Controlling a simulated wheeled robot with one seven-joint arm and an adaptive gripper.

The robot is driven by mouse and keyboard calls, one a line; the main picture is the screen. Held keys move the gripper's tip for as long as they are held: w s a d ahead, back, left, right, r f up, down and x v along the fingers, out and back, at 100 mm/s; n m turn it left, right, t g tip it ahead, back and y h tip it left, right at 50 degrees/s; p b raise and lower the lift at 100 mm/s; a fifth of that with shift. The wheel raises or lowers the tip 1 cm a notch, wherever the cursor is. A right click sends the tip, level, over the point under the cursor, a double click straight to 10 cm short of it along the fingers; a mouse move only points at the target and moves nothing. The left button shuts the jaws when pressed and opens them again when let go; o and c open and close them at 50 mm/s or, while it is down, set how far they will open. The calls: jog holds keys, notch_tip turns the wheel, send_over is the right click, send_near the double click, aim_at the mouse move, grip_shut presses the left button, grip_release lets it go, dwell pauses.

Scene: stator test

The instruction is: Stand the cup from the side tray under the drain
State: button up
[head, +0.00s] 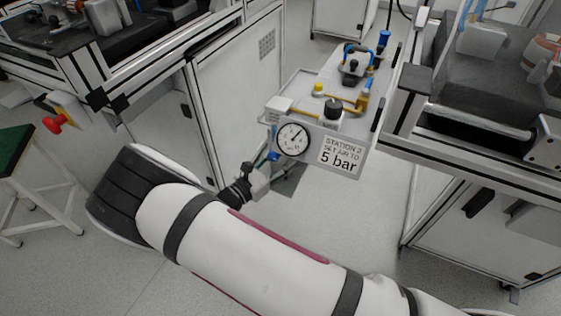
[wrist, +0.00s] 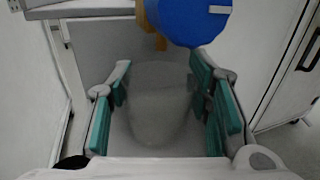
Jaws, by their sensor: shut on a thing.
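My gripper (wrist: 160,88) is shut on a pale, see-through cup (wrist: 160,112), which sits upright between the green finger pads in the wrist view. A large blue valve handle (wrist: 192,20) with a brass fitting (wrist: 158,40) behind it is just above and beyond the cup; this looks like the drain. In the head view my gripper (head: 258,182) is low beside the front left of the station, below the small blue handle (head: 273,156). The cup cannot be made out clearly there. Whether anything supports the cup from below is hidden.
The station (head: 345,120) carries a pressure gauge (head: 293,139) and a "5 bar" sign (head: 340,155) just above my gripper. White cabinets stand on both sides. A green-topped stool (head: 14,150) and a red knob (head: 55,122) are at the left. Floor is open below the station.

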jog(key=shift+f, duration=0.1)
jog(key=o, duration=1.1)
jog(key=shift+s+a, duration=0.15)
jog(key=shift+a, duration=0.05)
jog(key=p+v, duration=0.2)
jog(key=v, duration=0.9)
jog(key=shift+s+a, duration=0.2)
jog(key=shift+s, duration=0.05)
